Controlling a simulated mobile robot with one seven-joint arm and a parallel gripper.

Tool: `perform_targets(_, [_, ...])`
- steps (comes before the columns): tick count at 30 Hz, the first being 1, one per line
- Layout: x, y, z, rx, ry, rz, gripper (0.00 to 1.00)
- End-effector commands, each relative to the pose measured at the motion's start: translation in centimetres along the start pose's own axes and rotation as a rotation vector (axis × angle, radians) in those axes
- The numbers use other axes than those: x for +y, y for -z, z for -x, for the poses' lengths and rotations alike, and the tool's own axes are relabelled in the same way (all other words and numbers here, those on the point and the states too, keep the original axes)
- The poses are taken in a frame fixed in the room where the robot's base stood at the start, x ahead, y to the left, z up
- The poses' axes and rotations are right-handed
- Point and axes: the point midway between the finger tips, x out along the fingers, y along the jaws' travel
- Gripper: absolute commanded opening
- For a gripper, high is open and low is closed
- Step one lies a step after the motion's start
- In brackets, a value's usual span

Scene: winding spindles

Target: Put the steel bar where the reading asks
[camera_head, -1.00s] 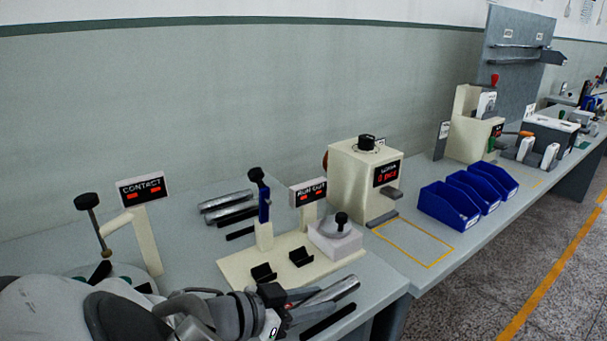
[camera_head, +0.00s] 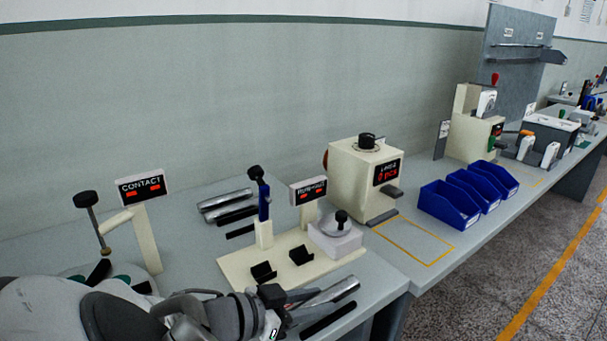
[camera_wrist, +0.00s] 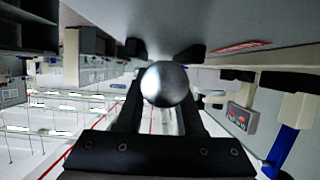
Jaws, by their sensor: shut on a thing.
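The steel bar (camera_head: 332,291) is a shiny round bar at the bottom centre of the head view. My gripper (camera_head: 290,303) is shut on it, and the bar sticks out to the right. In the wrist view the bar (camera_wrist: 166,84) shows end-on as a grey disc between the fingers of my gripper (camera_wrist: 160,110). A cream fixture plate (camera_head: 235,268) with two black V-rests (camera_head: 263,272) lies just beyond the gripper; the rests look empty. Its RUN OUT sign (camera_head: 308,190) has red lights. A CONTACT sign (camera_head: 142,186) stands at the left with red readouts.
Several bars (camera_head: 228,205) lie at the back of the bench. A cream box (camera_head: 362,178) with a red readout, a yellow-outlined area (camera_head: 405,232) and blue bins (camera_head: 445,208) stand to the right. A dark strip (camera_head: 328,321) lies near the front edge.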

Motion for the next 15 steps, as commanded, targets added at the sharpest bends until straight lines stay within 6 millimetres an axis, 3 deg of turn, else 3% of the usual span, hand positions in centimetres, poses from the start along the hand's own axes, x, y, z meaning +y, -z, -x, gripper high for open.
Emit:
perform_targets(3, [0.0, -0.1, -0.08, 0.002, -0.001, 0.0, 0.0])
perform_targets(4, [0.0, -0.07, -0.06, 0.002, 0.0, 0.0, 0.4])
perform_targets(9, [0.0, -0.07, -0.05, 0.001, 0.0, 0.0, 0.7])
perform_targets(15, [0.0, -0.1, -0.05, 0.001, 0.0, 0.0, 0.71])
